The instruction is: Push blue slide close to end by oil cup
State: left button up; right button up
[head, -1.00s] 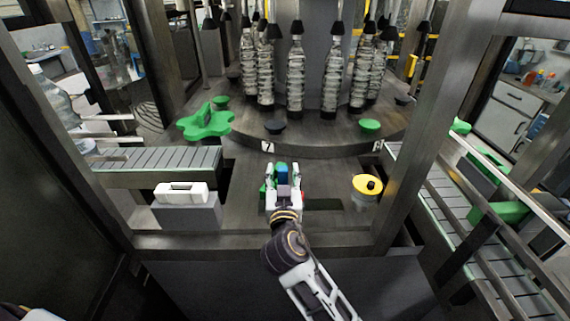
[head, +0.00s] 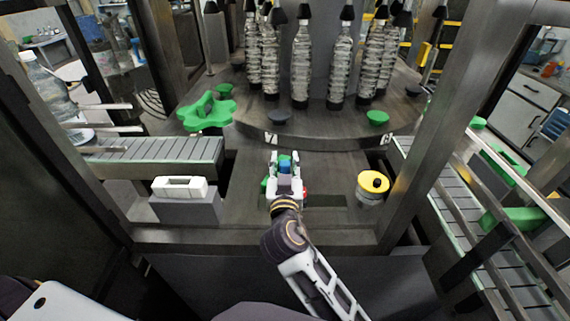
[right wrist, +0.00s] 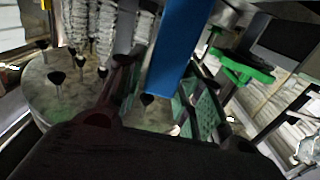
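The blue slide (head: 285,166) is a small blue block on the machine deck, low in front of the round bottle platform. A tall blue bar, likely this slide seen close up, fills the upper middle of the right wrist view (right wrist: 181,45). My right gripper (head: 285,163) has its fingers apart, one on each side of the blue block. I cannot tell whether a finger touches it. The oil cup (head: 372,187), with a yellow lid and black knob, stands to the right on the deck, apart from the gripper. My left gripper is out of view.
A white block on a grey stand (head: 186,202) is at the left. A green star wheel (head: 206,112) is behind it. Conveyors run left (head: 160,150) and right (head: 462,235). A frame post (head: 448,110) rises right of the cup. Deck between slide and cup looks mostly clear.

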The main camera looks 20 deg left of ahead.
grip_shut()
jog(key=shift+d, duration=0.1)
jog(key=w+d, duration=0.3)
jog(key=d, duration=0.7)
jog(key=shift+d, duration=0.25)
jog(key=shift+o, duration=2.2)
grip_release()
jog(key=shift+a, duration=0.1)
jog(key=shift+s, duration=0.1)
